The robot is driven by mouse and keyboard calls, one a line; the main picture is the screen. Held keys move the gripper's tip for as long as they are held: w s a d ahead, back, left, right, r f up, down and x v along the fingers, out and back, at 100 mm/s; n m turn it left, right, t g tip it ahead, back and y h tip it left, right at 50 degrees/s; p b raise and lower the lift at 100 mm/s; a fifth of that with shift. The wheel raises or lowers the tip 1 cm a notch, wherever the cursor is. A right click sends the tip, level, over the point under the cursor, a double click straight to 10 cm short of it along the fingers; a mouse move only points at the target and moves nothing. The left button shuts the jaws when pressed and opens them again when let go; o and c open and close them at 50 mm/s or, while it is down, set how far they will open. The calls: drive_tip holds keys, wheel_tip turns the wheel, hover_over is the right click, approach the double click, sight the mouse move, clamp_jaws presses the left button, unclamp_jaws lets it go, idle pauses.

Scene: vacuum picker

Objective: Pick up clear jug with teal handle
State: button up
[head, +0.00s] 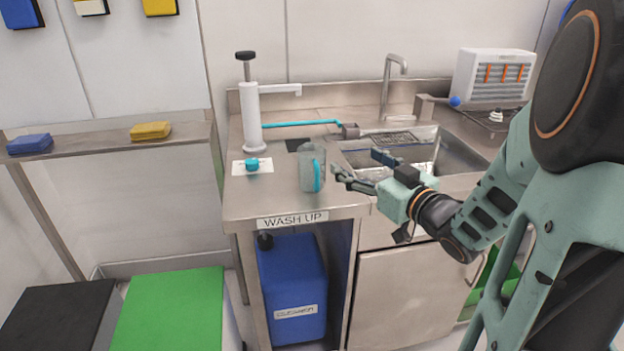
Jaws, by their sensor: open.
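The clear jug (307,168) stands upright on the steel counter, left of the sink. Its teal handle (317,176) is on its right side, facing my gripper. My gripper (352,168) is open and empty, just right of the jug. Its fingers point left toward the handle, and one fingertip appears close to it. I cannot tell whether they touch.
A white pump dispenser (252,120) stands behind and left of the jug. A small teal item (252,164) lies on a white card beside it. The sink (455,150) with its tap (388,85) is behind my gripper. The counter's front edge (290,217) is near.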

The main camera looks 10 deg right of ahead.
sight(311, 149)
drive_tip(key=a, duration=0.1)
drive_tip(key=a+y, duration=0.1)
drive_tip(key=s+a+n+y, duration=0.1)
drive_tip(key=a, duration=0.1)
drive_tip(key=shift+f+b, duration=0.3)
drive_tip(key=shift+f, duration=0.1)
drive_tip(key=shift+g+y, duration=0.3)
drive_tip(key=shift+y, duration=0.1)
drive_tip(key=x, duration=0.2)
drive_tip(key=b+x, duration=0.1)
drive_tip(key=x, duration=0.1)
drive_tip(key=shift+w+a+r, duration=0.1)
drive_tip(key=shift+a, duration=0.25)
drive_tip(key=x, duration=0.3)
drive_tip(key=b+x, duration=0.1)
drive_tip(key=x, duration=0.2)
drive_tip(key=shift+w+d+b, duration=0.15)
drive_tip(key=shift+d+b, duration=0.1)
drive_tip(key=shift+b, duration=0.05)
drive_tip(key=shift+r, duration=0.1)
drive_tip(key=shift+c, duration=0.4)
drive_tip(key=c, duration=1.2)
drive_tip(key=shift+r, duration=0.15)
